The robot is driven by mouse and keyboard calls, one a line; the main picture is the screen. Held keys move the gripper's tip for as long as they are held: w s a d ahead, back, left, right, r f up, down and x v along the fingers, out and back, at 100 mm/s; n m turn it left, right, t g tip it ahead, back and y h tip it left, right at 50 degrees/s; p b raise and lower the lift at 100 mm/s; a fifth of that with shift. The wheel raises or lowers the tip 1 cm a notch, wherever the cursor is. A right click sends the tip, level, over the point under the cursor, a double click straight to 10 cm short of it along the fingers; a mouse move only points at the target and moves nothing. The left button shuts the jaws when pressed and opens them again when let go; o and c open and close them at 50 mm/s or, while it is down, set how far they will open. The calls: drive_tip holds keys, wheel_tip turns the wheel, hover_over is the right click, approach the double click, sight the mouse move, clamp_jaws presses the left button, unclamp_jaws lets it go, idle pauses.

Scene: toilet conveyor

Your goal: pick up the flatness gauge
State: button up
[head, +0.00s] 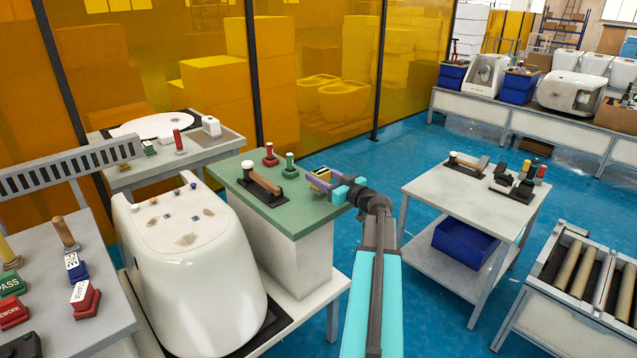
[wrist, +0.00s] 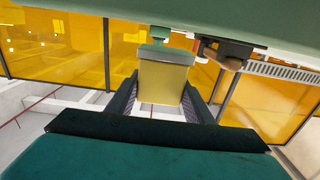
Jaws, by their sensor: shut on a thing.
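My gripper (head: 320,179) is over the right edge of the green-topped stand (head: 313,213). In the wrist view the dark fingers with purple pads lie on either side of the block. In the head view the fingers mostly hide it. I cannot tell whether the block touches the green top.
On the green top are a wood-handled tool (head: 265,183) on a black pad, a red stamp (head: 270,158) and a green stamp (head: 290,169). A white toilet body (head: 200,260) stands at left. A grey table (head: 465,197) stands at right, with blue floor between.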

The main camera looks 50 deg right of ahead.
drive_tip(key=s+a, duration=0.2)
drive_tip(key=s, duration=0.1)
drive_tip(key=s+a+r, duration=0.1)
drive_tip(key=s+a, duration=0.1)
drive_tip(key=s+a+r, duration=0.1)
drive_tip(key=s+a, duration=0.1)
drive_tip(key=s, duration=0.1)
drive_tip(key=shift+s+a, duration=0.3)
drive_tip(key=shift+a, duration=0.1)
drive_tip(key=p, duration=0.2)
drive_tip(key=shift+r+p, duration=0.2)
drive_tip(key=shift+p, duration=0.15)
drive_tip(key=p, duration=0.3)
drive_tip(key=shift+s, duration=0.15)
drive_tip(key=s+a+p, duration=0.1)
drive_tip(key=p, duration=0.8)
drive_tip(key=shift+s+a+r, duration=0.15)
drive_tip(key=shift+s, duration=0.05)
drive_tip(key=shift+s+a+p, duration=0.85)
drive_tip(key=shift+s+p, duration=0.25)
drive_tip(key=shift+p, duration=1.5)
